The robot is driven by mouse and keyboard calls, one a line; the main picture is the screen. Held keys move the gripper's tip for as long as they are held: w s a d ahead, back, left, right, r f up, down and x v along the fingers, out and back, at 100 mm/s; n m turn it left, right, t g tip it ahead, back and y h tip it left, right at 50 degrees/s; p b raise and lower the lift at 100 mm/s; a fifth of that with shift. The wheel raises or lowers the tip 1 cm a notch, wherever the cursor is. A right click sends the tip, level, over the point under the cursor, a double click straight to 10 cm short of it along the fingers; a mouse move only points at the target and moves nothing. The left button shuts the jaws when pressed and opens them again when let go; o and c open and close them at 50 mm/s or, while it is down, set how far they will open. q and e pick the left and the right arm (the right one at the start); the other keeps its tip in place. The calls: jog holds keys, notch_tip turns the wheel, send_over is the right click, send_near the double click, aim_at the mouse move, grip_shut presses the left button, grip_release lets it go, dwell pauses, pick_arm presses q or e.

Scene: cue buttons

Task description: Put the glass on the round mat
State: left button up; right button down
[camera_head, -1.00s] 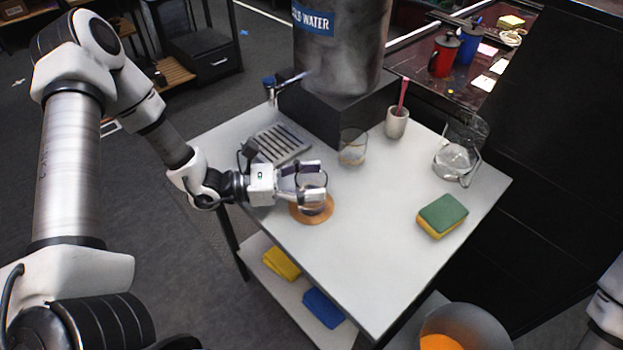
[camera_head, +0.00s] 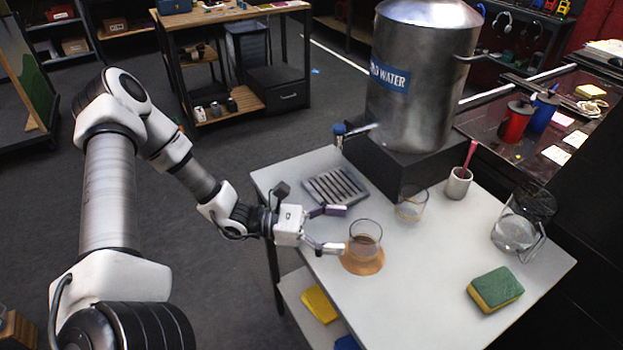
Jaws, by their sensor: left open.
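A clear glass (camera_head: 364,240) with a brownish tint low down stands upright on the round orange-brown mat (camera_head: 368,268) near the table's left edge. My left gripper (camera_head: 336,229) is open, with its two fingers apart, just left of the glass. The gripper looks empty and clear of the glass. A second clear glass (camera_head: 411,203) stands farther back on the white table, in front of the dark block under the water tank. My right gripper is not in the picture.
A metal water tank (camera_head: 420,75) with a tap stands at the back of the table, with a slatted drip tray (camera_head: 336,187) beside it. A cup with a pink stick (camera_head: 458,184), a glass jug (camera_head: 516,230) and a green-yellow sponge (camera_head: 495,289) stand to the right. The front middle is clear.

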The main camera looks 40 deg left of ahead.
pick_arm(q)
jog(key=p+v, duration=0.2)
jog(key=v, duration=0.1)
jog(key=p+v, duration=0.1)
jog(key=v, duration=0.2)
jog(key=shift+r+p, duration=0.2)
jog(key=shift+p, duration=0.15)
jog(key=shift+s+a+f, duration=0.1)
jog(key=shift+s+a, duration=0.05)
jog(key=shift+f, duration=0.15)
